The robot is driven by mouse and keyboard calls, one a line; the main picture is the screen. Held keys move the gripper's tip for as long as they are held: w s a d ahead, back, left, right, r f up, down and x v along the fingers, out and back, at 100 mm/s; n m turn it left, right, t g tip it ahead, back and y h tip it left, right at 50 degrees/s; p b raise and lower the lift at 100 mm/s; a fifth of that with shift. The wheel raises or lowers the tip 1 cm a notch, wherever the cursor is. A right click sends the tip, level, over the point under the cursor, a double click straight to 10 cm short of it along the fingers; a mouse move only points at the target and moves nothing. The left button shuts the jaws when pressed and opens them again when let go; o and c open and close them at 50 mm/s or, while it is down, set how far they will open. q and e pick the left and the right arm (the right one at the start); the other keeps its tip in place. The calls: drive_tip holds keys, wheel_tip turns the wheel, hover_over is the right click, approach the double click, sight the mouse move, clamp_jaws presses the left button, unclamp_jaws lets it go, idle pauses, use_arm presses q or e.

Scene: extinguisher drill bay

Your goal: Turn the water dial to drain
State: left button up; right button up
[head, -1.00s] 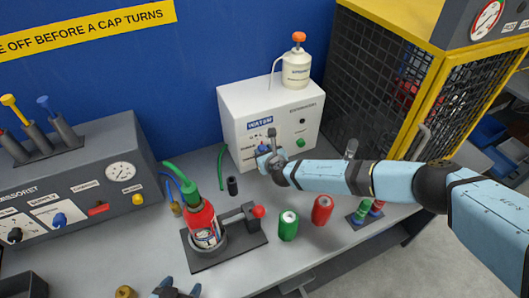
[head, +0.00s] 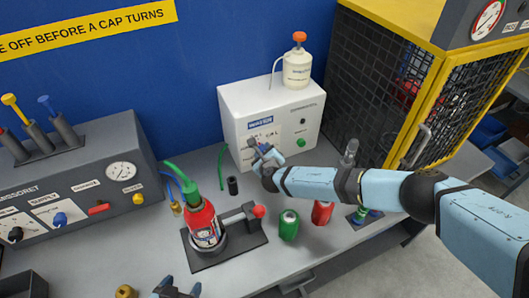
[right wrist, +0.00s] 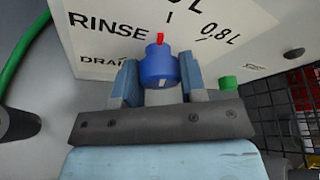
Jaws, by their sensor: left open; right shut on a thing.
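The white water unit (head: 240,155) stands at the back of the bench. Its dial is a blue knob (right wrist: 158,66) with a red pointer, seen in the right wrist view. The pointer is upward in that picture, just right of the word RINSE; DRAIN is printed lower left, 0.8 L to the right. My right gripper (right wrist: 160,80) is shut on the knob, one finger on each side. In the head view my right gripper (head: 258,148) covers most of the dial. My left gripper (head: 177,292) is open at the bottom edge, partly cut off, away from the unit.
A red extinguisher bottle (head: 203,226) stands in a dark clamp stand (head: 245,239). Green (head: 289,225) and red (head: 322,213) cans stand near my right arm. A white bottle (head: 297,70) tops the unit. A yellow mesh cage (head: 400,90) is on the right.

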idle(0.3)
drive_tip(key=o, duration=0.9)
drive_tip(key=shift+o, duration=0.2)
drive_tip(key=b+v, duration=0.1)
drive_tip(key=v, duration=1.3)
